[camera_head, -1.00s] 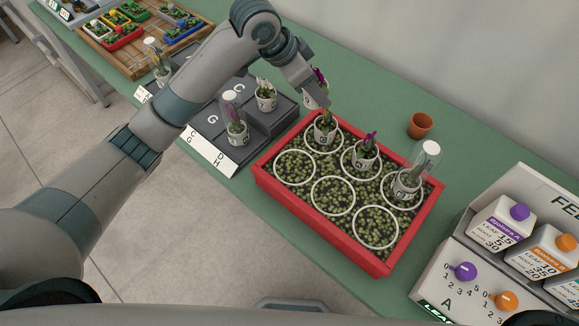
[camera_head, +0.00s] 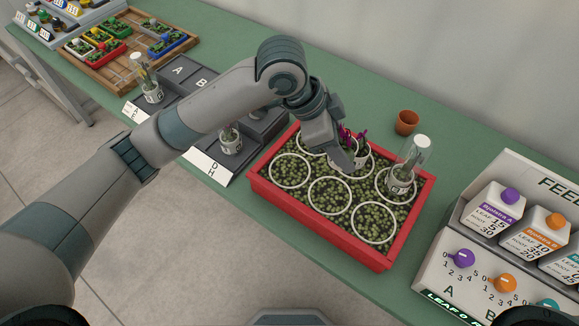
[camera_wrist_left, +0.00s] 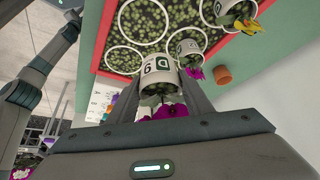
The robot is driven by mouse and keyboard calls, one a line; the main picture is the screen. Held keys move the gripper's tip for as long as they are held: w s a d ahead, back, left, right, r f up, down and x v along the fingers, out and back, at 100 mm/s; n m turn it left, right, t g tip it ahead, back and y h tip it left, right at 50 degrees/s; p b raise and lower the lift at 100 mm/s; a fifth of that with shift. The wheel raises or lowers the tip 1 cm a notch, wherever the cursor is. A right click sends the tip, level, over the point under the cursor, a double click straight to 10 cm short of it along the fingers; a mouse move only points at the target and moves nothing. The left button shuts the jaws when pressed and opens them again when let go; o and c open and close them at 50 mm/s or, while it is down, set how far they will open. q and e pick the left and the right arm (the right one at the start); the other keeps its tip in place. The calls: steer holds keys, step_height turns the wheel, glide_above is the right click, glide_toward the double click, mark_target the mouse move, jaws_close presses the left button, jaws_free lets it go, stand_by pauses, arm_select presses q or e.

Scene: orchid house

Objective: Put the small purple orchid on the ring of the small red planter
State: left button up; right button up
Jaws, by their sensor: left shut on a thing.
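My left gripper (camera_head: 348,166) is shut on a small white pot with a D on its label, a purple orchid (camera_wrist_left: 157,74). Its magenta bloom shows between the fingers in the left wrist view. In the head view, the gripper mostly hides this pot over the back of the red planter (camera_head: 320,229). I cannot tell whether it touches a ring. The planter has several white rings over green pebbles; the front rings are empty. A second purple-flowered pot (camera_wrist_left: 189,53) stands in the middle back ring. A pot under a clear sleeve (camera_head: 401,183) stands in the back right ring.
An empty terracotta pot (camera_head: 406,123) stands behind the planter. The feed stand (camera_head: 480,255) is at right. A dark lettered tray (camera_head: 180,75) with potted plants is at left, partly under my arm. A wooden tray (camera_head: 130,65) with small coloured boxes, one red (camera_head: 106,57), lies farther back.

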arm_select(q)
steer(key=w+a+f+p, duration=0.1)
steer(key=a+f, duration=0.1)
steer(key=a, duration=0.1)
steer(key=w+a+f+p, duration=0.1)
steer(key=w+a+f, duration=0.1)
steer(key=a, duration=0.1)
steer(key=w+a+f+p, duration=0.1)
steer(key=a+f, duration=0.1)
steer(key=a, duration=0.2)
steer(key=shift+w+f+p, duration=0.15)
steer(key=shift+w+p, duration=0.1)
steer(key=shift+p, duration=0.1)
steer(key=shift+w+a+f, duration=0.15)
steer(key=shift+a+f, duration=0.15)
steer(key=shift+a, duration=0.05)
steer(key=shift+f+p, duration=0.3)
step_height(320, 180, down, 3)
steer(key=shift+r+p, duration=0.1)
steer(key=shift+p, duration=0.55)
steer(key=shift+f, duration=0.3)
